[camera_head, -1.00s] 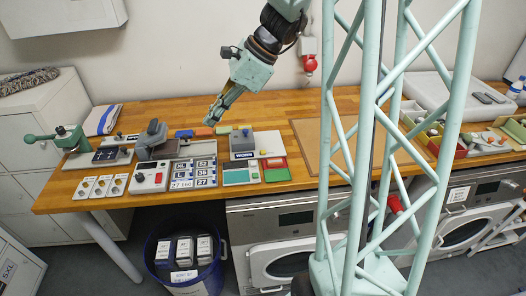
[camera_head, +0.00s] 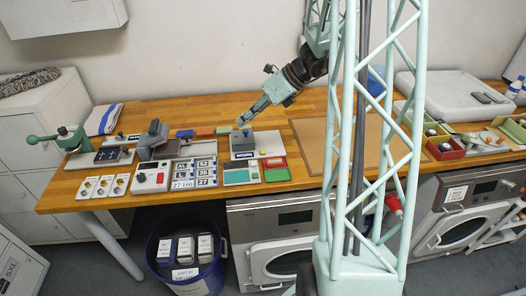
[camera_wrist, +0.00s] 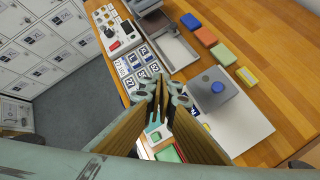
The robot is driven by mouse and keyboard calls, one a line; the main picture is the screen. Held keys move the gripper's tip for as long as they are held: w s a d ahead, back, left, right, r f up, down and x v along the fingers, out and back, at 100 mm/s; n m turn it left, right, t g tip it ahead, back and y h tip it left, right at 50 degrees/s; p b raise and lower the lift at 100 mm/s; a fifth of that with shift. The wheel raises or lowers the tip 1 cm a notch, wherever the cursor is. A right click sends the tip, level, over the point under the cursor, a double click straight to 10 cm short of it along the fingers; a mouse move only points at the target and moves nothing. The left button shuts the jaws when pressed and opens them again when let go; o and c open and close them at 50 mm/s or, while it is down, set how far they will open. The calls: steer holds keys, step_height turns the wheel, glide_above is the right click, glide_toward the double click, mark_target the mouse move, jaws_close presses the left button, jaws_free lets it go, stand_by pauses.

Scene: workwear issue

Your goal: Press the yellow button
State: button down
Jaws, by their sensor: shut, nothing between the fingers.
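I cannot make out a clearly yellow button. A grey box with a round blue button (camera_wrist: 217,87) stands on a white board; the box (camera_head: 242,144) also shows in the head view. A yellow block (camera_wrist: 247,76) lies just beyond the box in the wrist view. A white control box (camera_head: 151,178) at the bench front carries a red button (camera_wrist: 128,28). My gripper (camera_head: 241,121) is shut and empty, above the bench by the grey box. In the wrist view its fingertips (camera_wrist: 160,90) show over the number cards and the board's edge.
Blue, orange and green blocks (camera_wrist: 206,37) lie in a row behind the grey box. Number cards (camera_head: 194,173), a grey tray and a green lever press (camera_head: 62,138) are to the left. A brown mat (camera_head: 325,145) lies to the right. My mast hides part of the bench.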

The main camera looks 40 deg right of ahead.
mark_target(265, 151)
steer(key=d+f+m+t+p, duration=0.1)
steer(key=d+f+m, duration=0.4)
steer(key=d+f, duration=0.2)
steer(key=d, duration=0.2)
steer(key=shift+s+d+m+h, duration=0.3)
steer(key=shift+s+h, duration=0.1)
steer(key=shift+f, duration=0.25)
steer(key=shift+f+b, duration=3.2)
steer(key=shift+f, duration=1.05)
steer(key=shift+f+b, duration=0.55)
steer(key=shift+f, duration=0.35)
steer(key=shift+r, duration=0.2)
steer(key=shift+r+p, duration=0.7)
steer(key=shift+r, duration=0.1)
